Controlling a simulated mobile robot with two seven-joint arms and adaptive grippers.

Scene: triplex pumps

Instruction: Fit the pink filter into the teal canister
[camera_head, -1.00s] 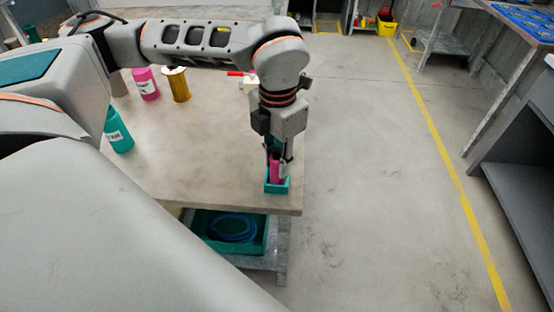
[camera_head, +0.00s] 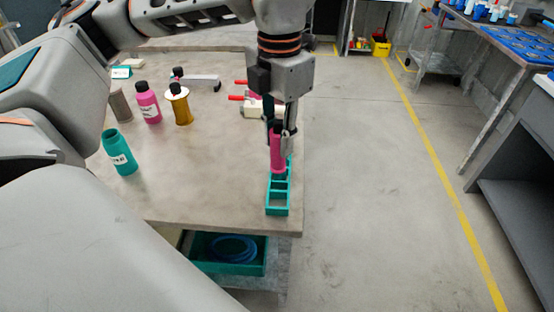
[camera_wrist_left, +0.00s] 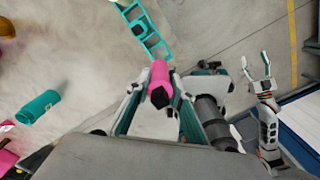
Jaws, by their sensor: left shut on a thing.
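My left gripper (camera_head: 279,135) is shut on the pink filter (camera_head: 277,155), which has a dark end on top. It holds the filter upright, just above the teal rack (camera_head: 277,211). The filter also shows between the fingers in the left wrist view (camera_wrist_left: 159,80). The teal canister (camera_head: 120,155) stands upright with an open top and a white label at the left of the table. It also shows at the left of the left wrist view (camera_wrist_left: 38,107). My right gripper (camera_wrist_left: 257,72) appears at the right of that view, open and empty; the head view does not show it.
A pale block with red handles (camera_head: 258,107) lies behind the rack. The table (camera_head: 200,175) is clear between canister and rack.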

